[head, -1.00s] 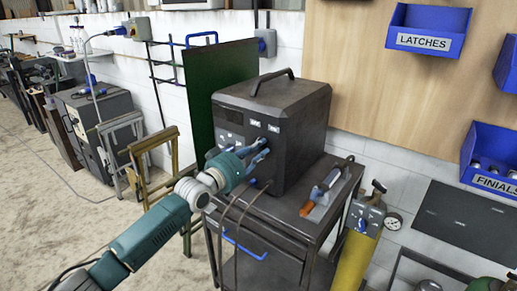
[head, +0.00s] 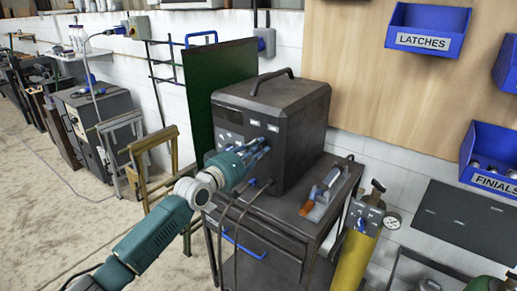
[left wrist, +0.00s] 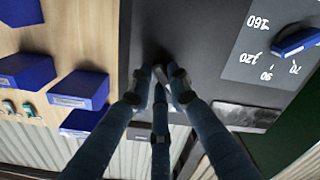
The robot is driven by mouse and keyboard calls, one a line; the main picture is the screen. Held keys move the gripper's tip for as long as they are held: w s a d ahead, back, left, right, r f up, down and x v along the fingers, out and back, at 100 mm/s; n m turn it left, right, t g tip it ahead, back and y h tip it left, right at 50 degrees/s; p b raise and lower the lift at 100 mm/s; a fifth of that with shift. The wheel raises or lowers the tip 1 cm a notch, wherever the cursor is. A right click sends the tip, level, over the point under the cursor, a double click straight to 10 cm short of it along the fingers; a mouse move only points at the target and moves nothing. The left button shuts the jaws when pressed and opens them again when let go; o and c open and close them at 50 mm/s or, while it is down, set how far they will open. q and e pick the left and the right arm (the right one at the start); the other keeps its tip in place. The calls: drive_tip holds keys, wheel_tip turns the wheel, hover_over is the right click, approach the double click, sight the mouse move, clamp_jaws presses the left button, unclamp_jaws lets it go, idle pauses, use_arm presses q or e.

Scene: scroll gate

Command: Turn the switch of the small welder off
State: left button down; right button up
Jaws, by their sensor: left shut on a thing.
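The small welder (head: 285,115) is a dark box with a top handle on a cart. Its front panel also fills much of the left wrist view (left wrist: 210,30). My left gripper (head: 264,146) is at the panel's right part, below two small labels. In the left wrist view my left gripper's fingers (left wrist: 163,78) come together against the panel, shut on a small part. That part is mostly hidden by the fingertips; it appears to be the switch. A blue dial knob (left wrist: 297,42) with numbers around it is apart from the fingers. My right gripper is not in view.
The cart (head: 265,215) also carries a torch with an orange handle (head: 308,207). Cables hang from the welder's front below my gripper. A yellow gas cylinder (head: 352,262) stands right of the cart. A dark green panel (head: 228,85) stands behind the welder's left side.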

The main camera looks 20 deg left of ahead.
use_arm(q)
drive_tip(key=c, duration=1.6)
unclamp_jaws()
drive_tip(key=shift+s+a, duration=0.1)
drive_tip(key=v, duration=1.1)
drive_tip(key=shift+s+a, duration=0.1)
drive_tip(key=shift+s, duration=0.3)
